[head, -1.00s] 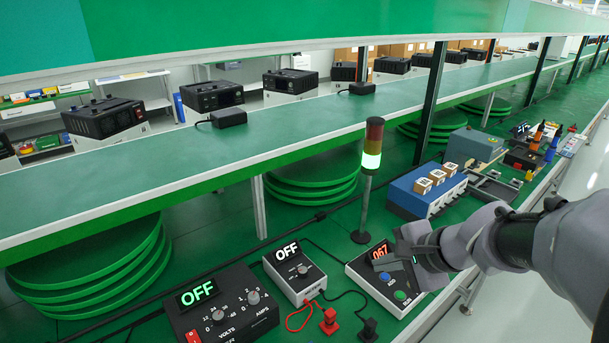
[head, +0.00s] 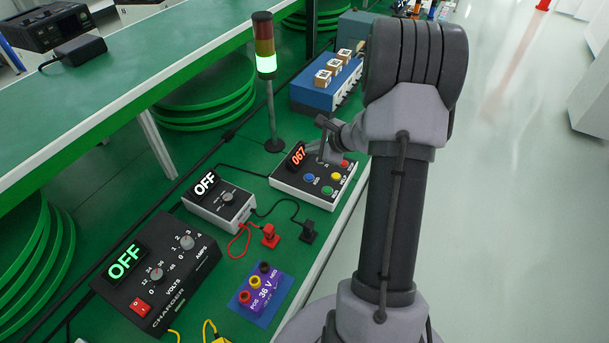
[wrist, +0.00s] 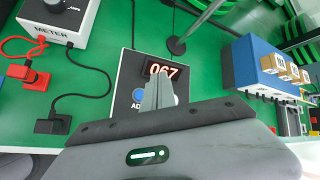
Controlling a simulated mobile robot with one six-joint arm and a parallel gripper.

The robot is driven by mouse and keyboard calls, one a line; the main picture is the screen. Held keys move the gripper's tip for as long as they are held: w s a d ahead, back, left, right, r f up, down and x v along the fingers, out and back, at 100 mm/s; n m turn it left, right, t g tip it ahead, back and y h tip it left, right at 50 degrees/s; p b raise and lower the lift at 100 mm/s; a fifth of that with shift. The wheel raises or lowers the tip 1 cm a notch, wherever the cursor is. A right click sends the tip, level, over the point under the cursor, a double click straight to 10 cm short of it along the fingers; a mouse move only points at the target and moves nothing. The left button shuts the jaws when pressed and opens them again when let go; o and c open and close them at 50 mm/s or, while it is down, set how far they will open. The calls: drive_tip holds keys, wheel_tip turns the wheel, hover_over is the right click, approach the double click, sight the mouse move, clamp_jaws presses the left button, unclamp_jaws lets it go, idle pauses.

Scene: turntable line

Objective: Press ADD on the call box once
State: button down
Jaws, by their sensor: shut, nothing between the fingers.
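The call box (head: 288,183) is a pale box on the green bench in the head view, with a red 067 on its display (head: 298,156). Its blue button (head: 309,177) sits beside green, yellow and red ones. In the wrist view the call box (wrist: 126,72) lies beyond my fingers, and the blue button (wrist: 139,96) has a partly covered label starting "AD". My gripper (head: 313,149) is over the far part of the box. In the wrist view the shut, empty fingers (wrist: 159,86) overlap the box, just right of the blue button. Contact cannot be told.
A signal tower (head: 270,95) with a lit green section stands behind the box. A meter (head: 222,203) and a charger (head: 155,272), both showing OFF, are to the left. A blue unit with small boxes (head: 318,94) is beyond. Cables and plugs lie in front of the meter.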

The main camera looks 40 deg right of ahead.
sight(311, 178)
drive_tip(key=shift+f, duration=0.1)
wheel_tip(311, 178, down, 8)
drive_tip(key=b, duration=0.6)
drive_tip(key=shift+f, duration=0.15)
drive_tip(key=shift+f+b, duration=0.15)
drive_tip(key=shift+b, duration=0.2)
idle(1.3)
drive_tip(key=shift+f+b, duration=0.4)
drive_tip(key=shift+b, duration=0.25)
drive_tip(key=shift+f+b, duration=0.4)
drive_tip(key=shift+b, duration=0.1)
idle(0.4)
drive_tip(key=shift+r, duration=0.1)
drive_tip(key=shift+r+p, duration=0.45)
drive_tip(key=shift+r, duration=0.3)
